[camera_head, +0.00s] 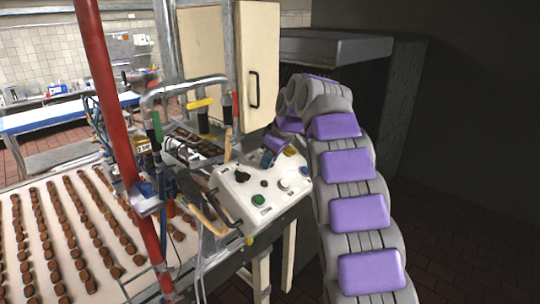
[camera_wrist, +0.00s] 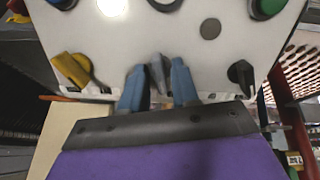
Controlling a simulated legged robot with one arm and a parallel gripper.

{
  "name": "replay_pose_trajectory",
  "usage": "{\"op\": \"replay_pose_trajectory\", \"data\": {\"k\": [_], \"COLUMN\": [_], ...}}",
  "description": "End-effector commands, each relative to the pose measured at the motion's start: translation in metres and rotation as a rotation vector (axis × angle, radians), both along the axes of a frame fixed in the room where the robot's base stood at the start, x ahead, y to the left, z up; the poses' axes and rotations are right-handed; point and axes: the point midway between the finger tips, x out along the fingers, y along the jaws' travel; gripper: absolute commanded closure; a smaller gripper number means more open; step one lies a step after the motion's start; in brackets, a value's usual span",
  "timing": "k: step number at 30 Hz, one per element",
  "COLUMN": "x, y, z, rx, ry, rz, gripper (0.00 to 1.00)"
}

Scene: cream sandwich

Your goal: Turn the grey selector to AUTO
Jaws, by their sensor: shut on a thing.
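The grey selector (camera_wrist: 158,72) is a small knob near the edge of the white control panel (camera_wrist: 150,40). In the wrist view it sits between the two blue fingers of my gripper (camera_wrist: 157,78), which is shut on it. The knob's pointer looks slightly tilted; no AUTO marking is readable. In the head view my gripper (camera_head: 268,158) reaches down to the far side of the panel (camera_head: 236,200), and the grey selector is hidden there behind the fingers and wrist.
A yellow selector (camera_wrist: 72,68) and a black selector (camera_wrist: 241,76) flank the grey one. Green (camera_head: 258,199) and white (camera_head: 284,184) buttons share the panel. A conveyor (camera_head: 45,230) with rows of brown pieces and a red post (camera_head: 125,130) stand left.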

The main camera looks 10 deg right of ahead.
Motion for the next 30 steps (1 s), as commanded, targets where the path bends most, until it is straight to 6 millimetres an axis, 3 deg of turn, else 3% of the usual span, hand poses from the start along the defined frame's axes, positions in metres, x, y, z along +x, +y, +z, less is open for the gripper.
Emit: {"op": "replay_pose_trajectory", "data": {"k": [18,30], "x": [0.0005,0.0001], "y": [0.0006,-0.0002], "z": [0.0037,0.0023], "rx": [0.226,0.301], "ry": [0.159,0.214], "rz": [-0.477,-0.641], "gripper": [1.00,1.00]}}
